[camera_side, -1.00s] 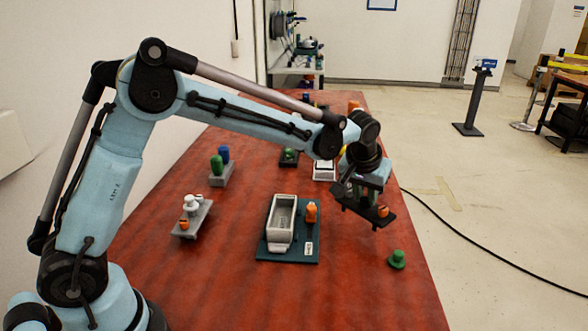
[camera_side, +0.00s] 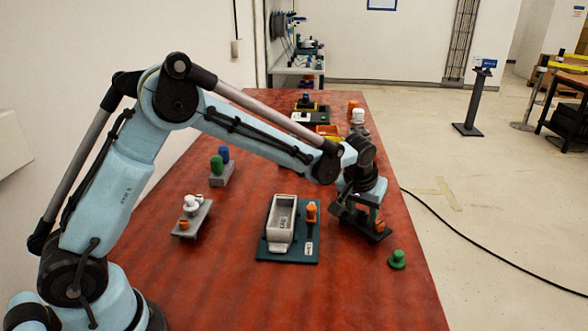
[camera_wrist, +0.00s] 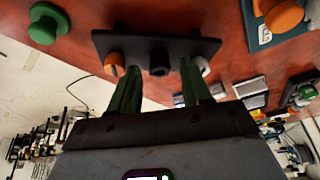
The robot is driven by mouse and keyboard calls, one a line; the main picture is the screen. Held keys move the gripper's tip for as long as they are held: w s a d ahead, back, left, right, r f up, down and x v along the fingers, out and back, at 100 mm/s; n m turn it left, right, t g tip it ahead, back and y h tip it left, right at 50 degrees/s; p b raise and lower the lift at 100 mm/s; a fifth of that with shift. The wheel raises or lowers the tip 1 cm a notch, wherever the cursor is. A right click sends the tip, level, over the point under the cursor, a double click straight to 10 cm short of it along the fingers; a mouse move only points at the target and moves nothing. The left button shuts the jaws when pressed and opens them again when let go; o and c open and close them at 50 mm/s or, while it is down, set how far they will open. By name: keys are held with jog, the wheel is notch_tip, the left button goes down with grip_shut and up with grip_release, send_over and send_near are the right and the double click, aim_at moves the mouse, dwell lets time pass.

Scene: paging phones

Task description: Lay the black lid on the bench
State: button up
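The black lid (camera_side: 350,222) is a flat dark plate near the bench's right edge, low over or on the red bench (camera_side: 220,290); I cannot tell contact for sure. In the wrist view the lid (camera_wrist: 187,46) carries a black middle knob (camera_wrist: 159,60), with an orange knob (camera_wrist: 114,62) at left and a whitish one (camera_wrist: 202,66) at right. My gripper (camera_wrist: 159,66) has its two green fingers either side of the middle knob, with a visible gap on each side. In the side view my gripper (camera_side: 362,212) is just above the lid.
A green knob (camera_side: 397,260) stands close by on the bench's right side. A grey open box (camera_side: 282,222) and an orange peg (camera_side: 311,212) sit on a teal board (camera_side: 290,255) to the left. Bare bench lies in front.

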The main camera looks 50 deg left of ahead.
jog(key=v, duration=1.2)
jog(key=s+a+m+t, duration=0.1)
jog(key=s+a, duration=0.2)
jog(key=s, duration=0.7)
jog(key=s+a+f+m+t+h, duration=0.1)
jog(key=s+a+m+t, duration=0.1)
jog(key=s, duration=0.8)
jog(key=shift+a+f+m, duration=0.3)
jog(key=shift+a, duration=0.2)
